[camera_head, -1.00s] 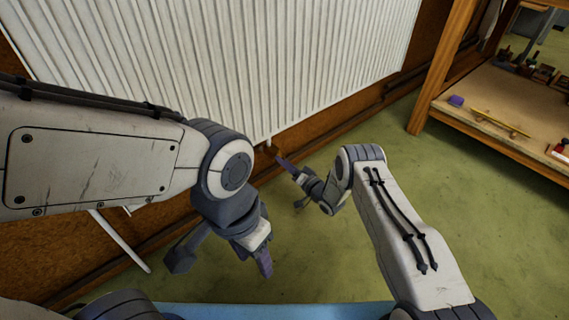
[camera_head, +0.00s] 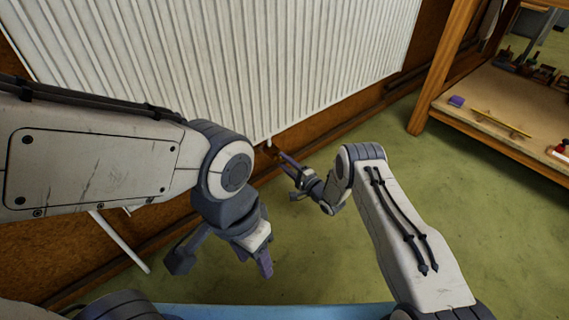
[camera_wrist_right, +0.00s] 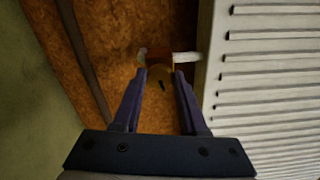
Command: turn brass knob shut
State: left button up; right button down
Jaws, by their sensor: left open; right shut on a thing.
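In the head view the small brass-coloured spot (camera_head: 270,152) under the radiator's edge is partly covered by my gripper. My right gripper (camera_wrist_right: 160,73) has its two purple fingers on either side of the knob and is shut on it. It also shows in the head view (camera_head: 284,158). My left gripper (camera_head: 265,264) is open and empty, low over the green floor, away from the knob.
A brown wall and a dark skirting pipe (camera_head: 330,140) run below the radiator. A wooden shelf (camera_head: 480,120) with a purple block, a yellow bar and other small things stands at the right. Green floor (camera_head: 320,250) between my arms is clear.

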jog(key=shift+s+a+f+m, duration=0.1)
jog(key=shift+s+m, duration=0.05)
jog(key=shift+m, duration=1.15)
jog(key=shift+c, duration=2.2)
grip_release()
jog(key=shift+s+d, duration=0.1)
jog(key=shift+d, duration=0.2)
jog(key=p+v, duration=0.5)
jog(key=v, duration=0.5)
